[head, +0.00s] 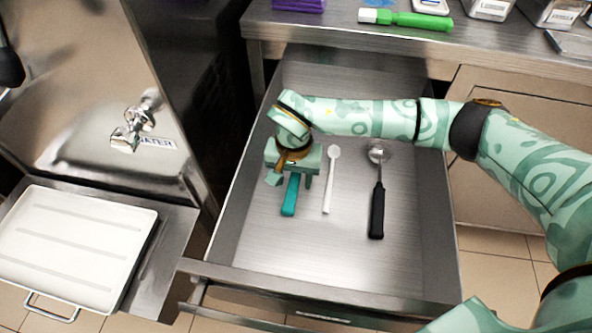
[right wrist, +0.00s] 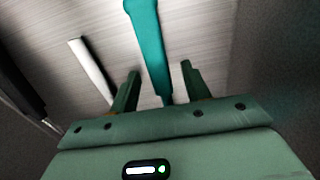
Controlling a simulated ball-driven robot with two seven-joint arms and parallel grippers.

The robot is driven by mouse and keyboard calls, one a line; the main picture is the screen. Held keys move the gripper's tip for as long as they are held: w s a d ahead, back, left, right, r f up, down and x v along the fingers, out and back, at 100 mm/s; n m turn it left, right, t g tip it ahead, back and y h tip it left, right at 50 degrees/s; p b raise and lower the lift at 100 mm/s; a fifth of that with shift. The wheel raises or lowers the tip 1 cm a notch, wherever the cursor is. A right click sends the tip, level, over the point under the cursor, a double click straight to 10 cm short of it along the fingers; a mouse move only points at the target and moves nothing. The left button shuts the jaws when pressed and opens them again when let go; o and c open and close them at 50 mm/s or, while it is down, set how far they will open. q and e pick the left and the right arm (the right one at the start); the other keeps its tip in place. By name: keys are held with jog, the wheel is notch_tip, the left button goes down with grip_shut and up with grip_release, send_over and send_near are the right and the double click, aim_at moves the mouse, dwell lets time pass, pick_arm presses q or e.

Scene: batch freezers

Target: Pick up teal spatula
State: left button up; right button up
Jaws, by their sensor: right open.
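The teal spatula (head: 291,195) lies in the open metal drawer, left of a white spoon. In the head view its upper part is hidden beneath my right gripper (head: 292,178). My right gripper is open above it. In the right wrist view the teal spatula (right wrist: 149,50) runs down between the two fingertips of my right gripper (right wrist: 158,78), with a gap on each side. The fingers do not appear to touch it. My left gripper is not in view.
The drawer (head: 250,235) also holds a white spoon (head: 330,185) and a black-handled scoop (head: 377,205), both to the right. A counter (head: 350,32) with a green tool (head: 405,19) is behind. A white tray (head: 75,245) stands at left.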

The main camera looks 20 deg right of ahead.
grip_shut()
jog(key=shift+r, duration=0.1)
